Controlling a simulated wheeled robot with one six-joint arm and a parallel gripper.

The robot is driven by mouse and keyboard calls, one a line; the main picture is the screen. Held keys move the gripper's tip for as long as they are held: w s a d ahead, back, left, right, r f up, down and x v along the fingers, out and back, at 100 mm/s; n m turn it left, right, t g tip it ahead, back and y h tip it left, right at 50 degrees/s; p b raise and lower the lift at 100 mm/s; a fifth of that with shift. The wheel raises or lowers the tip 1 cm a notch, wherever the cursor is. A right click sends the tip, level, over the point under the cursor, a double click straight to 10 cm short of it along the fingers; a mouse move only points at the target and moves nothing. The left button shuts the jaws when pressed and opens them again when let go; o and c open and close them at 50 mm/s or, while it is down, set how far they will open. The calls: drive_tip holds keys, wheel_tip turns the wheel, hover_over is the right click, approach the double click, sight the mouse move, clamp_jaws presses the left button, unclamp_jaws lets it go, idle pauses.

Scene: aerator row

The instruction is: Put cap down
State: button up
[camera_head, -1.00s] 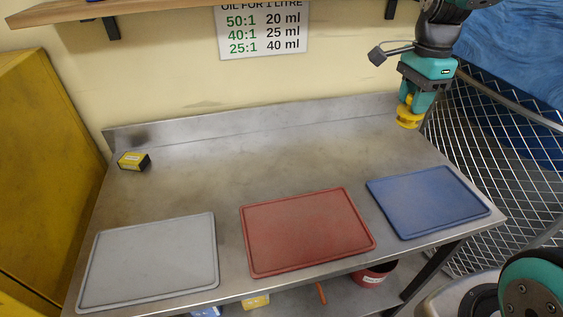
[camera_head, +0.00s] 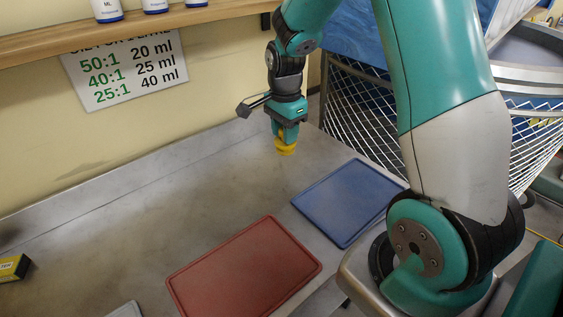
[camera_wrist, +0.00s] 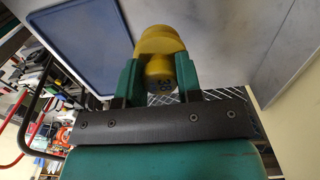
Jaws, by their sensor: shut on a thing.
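The yellow cap (camera_head: 285,148) is held in my gripper (camera_head: 286,138) above the back right part of the steel bench. In the wrist view the cap (camera_wrist: 160,44) sits between the two green fingers of my gripper (camera_wrist: 159,75), which are shut on it. A blue tray (camera_head: 346,203) lies on the bench to the right of and nearer than the cap. The cap's height above the bench is hard to tell.
A red tray (camera_head: 245,272) lies left of the blue one, and a corner of a grey tray (camera_head: 126,310) shows at the bottom. A yellow and black box (camera_head: 13,268) stands at far left. A wire mesh panel (camera_head: 352,105) is behind the bench's right end. Bare steel (camera_head: 180,200) lies left of the cap.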

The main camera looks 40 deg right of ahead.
wheel_tip(320, 180, down, 10)
drive_tip(key=shift+f+p, duration=0.1)
drive_tip(key=shift+p, duration=0.45)
drive_tip(key=shift+f, duration=0.15)
drive_tip(key=o, duration=1.1)
drive_tip(key=shift+c, duration=0.2)
